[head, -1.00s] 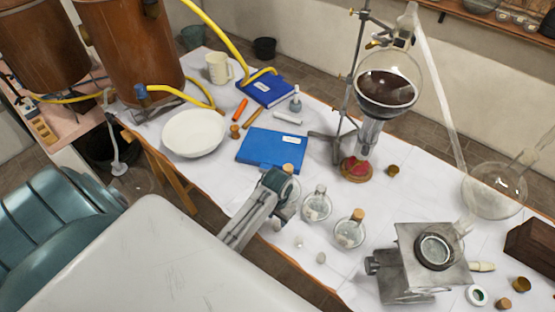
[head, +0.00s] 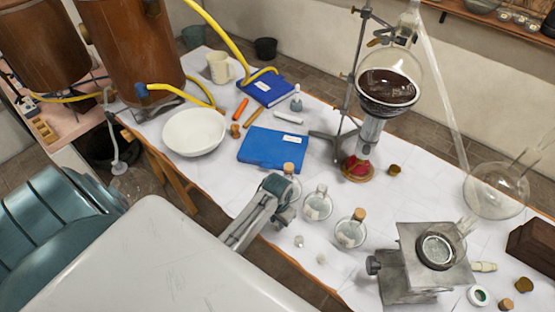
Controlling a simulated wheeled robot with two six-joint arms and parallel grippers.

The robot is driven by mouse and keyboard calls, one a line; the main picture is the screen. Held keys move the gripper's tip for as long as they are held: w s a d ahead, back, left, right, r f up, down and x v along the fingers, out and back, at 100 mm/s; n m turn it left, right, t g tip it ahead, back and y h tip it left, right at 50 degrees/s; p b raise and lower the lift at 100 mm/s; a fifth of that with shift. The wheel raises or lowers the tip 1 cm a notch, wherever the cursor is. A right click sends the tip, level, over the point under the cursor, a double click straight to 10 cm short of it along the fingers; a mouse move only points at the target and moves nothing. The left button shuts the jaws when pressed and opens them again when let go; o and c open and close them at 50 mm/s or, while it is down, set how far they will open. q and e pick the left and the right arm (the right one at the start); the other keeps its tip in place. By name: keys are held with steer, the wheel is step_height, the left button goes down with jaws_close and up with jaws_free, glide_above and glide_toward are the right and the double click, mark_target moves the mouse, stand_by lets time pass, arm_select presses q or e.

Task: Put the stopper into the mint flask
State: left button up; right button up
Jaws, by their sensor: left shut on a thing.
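My left gripper (head: 278,186) reaches over the front edge of the table, its jaws pointing down. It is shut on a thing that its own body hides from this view. A small round glass flask (head: 317,205) with no cork in its neck stands just right of the gripper. A second small flask (head: 350,233) with a cork (head: 359,214) stands further right. A third flask (head: 293,186), topped by a cork (head: 289,167), is partly hidden behind the gripper. I cannot tell by colour which flask is mint. My right gripper is not in view.
Two small pale objects (head: 299,241) lie near the front edge. A metal apparatus (head: 407,280) stands front right. A stand holds a large dark-filled flask (head: 389,85). A blue book (head: 270,150) and white bowl (head: 193,133) lie left. Free table lies between the blue book and the stand.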

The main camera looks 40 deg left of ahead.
arm_select(q)
steer(key=shift+r, duration=0.2)
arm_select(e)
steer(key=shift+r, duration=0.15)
arm_select(q)
steer(key=shift+r+p, duration=0.7)
steer(key=shift+r, duration=1.1)
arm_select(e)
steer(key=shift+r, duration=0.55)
